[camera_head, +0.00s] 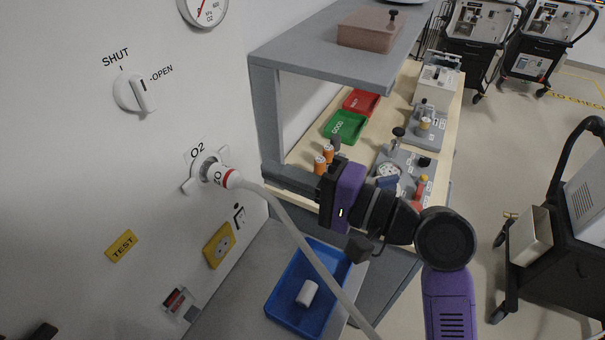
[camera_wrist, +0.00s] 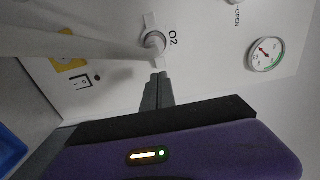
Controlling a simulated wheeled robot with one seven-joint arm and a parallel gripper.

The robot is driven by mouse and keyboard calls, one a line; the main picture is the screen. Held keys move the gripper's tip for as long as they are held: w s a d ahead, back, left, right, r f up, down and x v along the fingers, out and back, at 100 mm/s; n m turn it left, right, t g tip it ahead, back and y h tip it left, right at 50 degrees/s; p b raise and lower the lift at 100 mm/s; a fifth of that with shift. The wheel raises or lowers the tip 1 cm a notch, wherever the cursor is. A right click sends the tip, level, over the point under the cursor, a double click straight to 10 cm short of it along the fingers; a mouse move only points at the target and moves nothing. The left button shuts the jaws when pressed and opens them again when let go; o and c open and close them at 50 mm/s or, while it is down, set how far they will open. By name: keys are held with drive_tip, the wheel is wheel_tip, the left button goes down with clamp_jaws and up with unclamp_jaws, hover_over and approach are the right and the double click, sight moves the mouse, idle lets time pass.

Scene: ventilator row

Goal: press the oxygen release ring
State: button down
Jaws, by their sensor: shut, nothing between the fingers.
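The white oxygen outlet (camera_head: 203,163) sits on the wall under the "O2" label, with a white winged ring around it. A pale hose (camera_head: 290,225) with a red-banded end (camera_head: 230,178) is plugged into it. The outlet (camera_wrist: 153,40) also shows in the wrist view, with the hose leading off to the left. My gripper (camera_head: 268,172) is shut and empty, to the right of the outlet and pointing at the wall. In the wrist view the closed fingertips (camera_wrist: 160,76) appear just below the outlet. I cannot tell whether they touch the connector.
A valve knob (camera_head: 134,92) marked SHUT and OPEN and a pressure gauge (camera_head: 205,10) are above. A yellow socket (camera_head: 219,245) is below. A blue tray (camera_head: 283,307) holds a white cylinder.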

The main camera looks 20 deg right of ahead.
sight(228, 154)
drive_tip(key=p+x, duration=0.1)
drive_tip(key=x, duration=0.6)
drive_tip(key=shift+p, duration=0.3)
